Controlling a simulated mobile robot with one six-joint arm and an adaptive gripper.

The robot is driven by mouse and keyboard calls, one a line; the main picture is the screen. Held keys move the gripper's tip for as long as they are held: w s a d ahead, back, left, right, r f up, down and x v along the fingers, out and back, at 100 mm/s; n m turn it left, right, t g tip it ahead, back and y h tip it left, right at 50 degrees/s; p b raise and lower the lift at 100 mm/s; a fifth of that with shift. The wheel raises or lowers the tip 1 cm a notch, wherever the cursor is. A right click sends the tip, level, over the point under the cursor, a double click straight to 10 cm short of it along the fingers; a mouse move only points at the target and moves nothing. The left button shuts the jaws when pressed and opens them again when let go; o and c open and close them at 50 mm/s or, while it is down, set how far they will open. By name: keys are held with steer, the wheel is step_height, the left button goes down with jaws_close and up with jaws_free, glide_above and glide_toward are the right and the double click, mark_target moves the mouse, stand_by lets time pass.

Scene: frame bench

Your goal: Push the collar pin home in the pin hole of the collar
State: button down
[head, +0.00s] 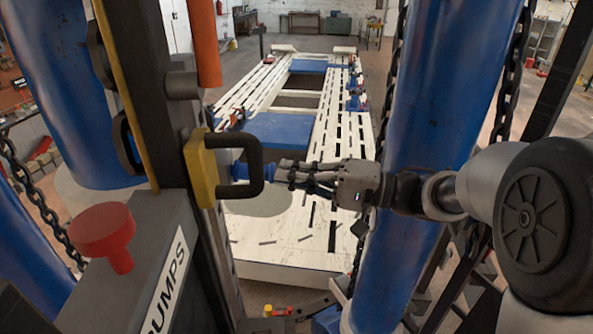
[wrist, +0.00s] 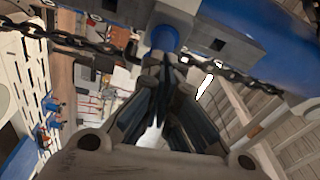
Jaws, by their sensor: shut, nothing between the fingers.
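My gripper (head: 283,172) reaches in from the right, its shut fingers pointing left. In the wrist view the shut, empty fingertips (wrist: 163,68) are right at the near end of a blue round pin (wrist: 165,39), seemingly the collar pin. I cannot tell whether they touch it. The pin sits at a grey block with square dark recesses, seemingly the collar (wrist: 212,35). The pin hole is hidden behind the pin, and its depth cannot be judged. In the head view, a blue piece (head: 240,171), likely the same pin, shows through a black handle.
The black handle (head: 257,165) on a yellow block (head: 201,168) stands in front of my fingertips in the head view. A thick blue post (head: 425,110) rises behind my arm. Chains (wrist: 75,40) hang nearby.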

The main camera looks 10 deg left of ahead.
steer(key=shift+s+a+p, duration=0.2)
steer(key=shift+a+p, duration=0.2)
steer(key=shift+a, duration=0.05)
stand_by(0.4)
steer(key=shift+d, duration=0.1)
steer(key=d+p, duration=0.2)
steer(key=d, duration=1.1)
steer(key=shift+w+d+f+p, duration=0.2)
steer(key=shift+d+f+p, duration=0.1)
steer(key=shift+d+p, duration=0.1)
